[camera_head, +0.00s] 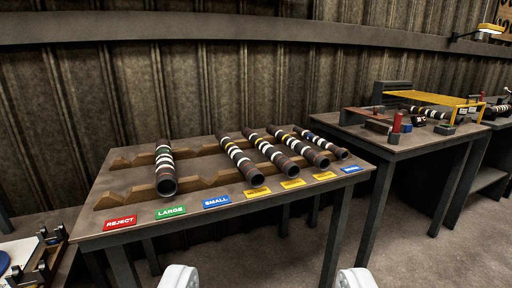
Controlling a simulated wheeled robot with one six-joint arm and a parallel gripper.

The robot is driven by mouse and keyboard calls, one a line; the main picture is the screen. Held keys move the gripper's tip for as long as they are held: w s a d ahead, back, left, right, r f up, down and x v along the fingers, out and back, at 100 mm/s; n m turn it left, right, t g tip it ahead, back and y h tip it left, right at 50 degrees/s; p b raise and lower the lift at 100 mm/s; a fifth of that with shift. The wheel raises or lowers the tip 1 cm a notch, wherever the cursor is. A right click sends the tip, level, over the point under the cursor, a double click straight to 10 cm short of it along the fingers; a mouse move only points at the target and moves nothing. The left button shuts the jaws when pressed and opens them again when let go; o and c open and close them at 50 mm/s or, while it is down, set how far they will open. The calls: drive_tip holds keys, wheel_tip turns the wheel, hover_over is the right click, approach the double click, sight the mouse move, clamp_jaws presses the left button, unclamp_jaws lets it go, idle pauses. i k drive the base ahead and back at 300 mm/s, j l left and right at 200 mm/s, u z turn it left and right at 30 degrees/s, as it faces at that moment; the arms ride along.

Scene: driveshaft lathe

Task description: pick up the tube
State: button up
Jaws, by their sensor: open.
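Several dark brown tubes with white bands lie tilted toward me on a notched rack on the table (90,226). One tube with a green band (165,168) lies alone behind the green LARGE label. A group lies further right: a tube with a yellow band (242,160), a second (270,153), a third (299,147) and a rightmost one (322,143). The pictures do not show which one is the tube. My gripper (267,279) is open and empty, its two white fingertips at the bottom edge, apart from the tubes and nearer to me than the table.
Labels line the table's front: red REJECT (120,223), green LARGE (170,212), blue SMALL (216,202), several more rightward. The rack notches behind REJECT and SMALL look empty. A second table (400,148) with a yellow-framed fixture (430,98) stands right. A fixture (45,250) sits lower left.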

sight(289, 168)
drive_tip(key=j+z, duration=0.15)
drive_tip(key=j, duration=0.45)
drive_tip(key=j+z, duration=0.2)
drive_tip(key=j, duration=0.35)
drive_tip(key=k+j+z, duration=0.15)
drive_tip(key=j, duration=0.45)
drive_tip(key=k+j+z, duration=0.2)
drive_tip(key=j, duration=0.35)
drive_tip(key=i+l+z, duration=0.1)
drive_tip(key=i, duration=1)
drive_tip(key=i+l+z, duration=0.15)
drive_tip(key=i, duration=1)
drive_tip(key=l, duration=0.1)
